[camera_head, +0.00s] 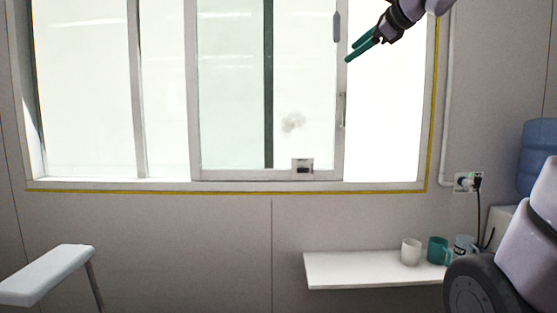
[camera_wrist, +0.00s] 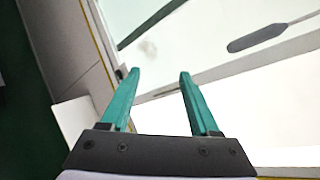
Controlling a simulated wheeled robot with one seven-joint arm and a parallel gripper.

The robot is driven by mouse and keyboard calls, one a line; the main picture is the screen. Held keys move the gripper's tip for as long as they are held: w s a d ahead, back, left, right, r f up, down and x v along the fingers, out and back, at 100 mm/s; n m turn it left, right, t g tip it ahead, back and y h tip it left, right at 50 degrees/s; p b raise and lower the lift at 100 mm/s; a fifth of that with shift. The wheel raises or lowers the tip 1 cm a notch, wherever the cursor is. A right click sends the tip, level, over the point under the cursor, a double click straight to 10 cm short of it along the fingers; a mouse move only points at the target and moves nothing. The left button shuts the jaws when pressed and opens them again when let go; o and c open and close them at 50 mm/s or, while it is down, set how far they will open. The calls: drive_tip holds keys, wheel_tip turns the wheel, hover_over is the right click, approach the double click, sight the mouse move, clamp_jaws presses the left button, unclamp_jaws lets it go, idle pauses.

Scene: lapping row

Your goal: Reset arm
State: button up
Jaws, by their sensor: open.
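My gripper (camera_head: 350,52) is raised at the upper right in the head view, in front of the window's right part. Its two green fingers point down and to the left. In the wrist view my gripper (camera_wrist: 158,74) is open, with a clear gap between the fingers and nothing held. My arm comes in from the top right, and more of it shows at the lower right of the head view.
A sliding window (camera_head: 230,90) with a smudge on its pane fills the back wall. A white shelf (camera_head: 350,268) below holds a white mug (camera_head: 411,252), a teal mug (camera_head: 437,250) and a patterned mug (camera_head: 463,243). A blue water bottle (camera_head: 537,150) stands right. A white armrest-like piece (camera_head: 45,274) is lower left.

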drive_tip(key=s+d+f+n+g+h, duration=0.1)
drive_tip(key=s+f+n+g+h, duration=0.1)
drive_tip(key=s+f+n, duration=0.6)
drive_tip(key=s+d+f+n+g+h, duration=0.2)
drive_tip(key=s+f+n, duration=0.6)
drive_tip(key=s+f, duration=0.5)
wheel_tip(320, 180, down, 4)
drive_tip(key=shift+d+f+g+h, duration=0.1)
drive_tip(key=shift+d+g+h, duration=0.25)
drive_tip(key=shift+g, duration=0.25)
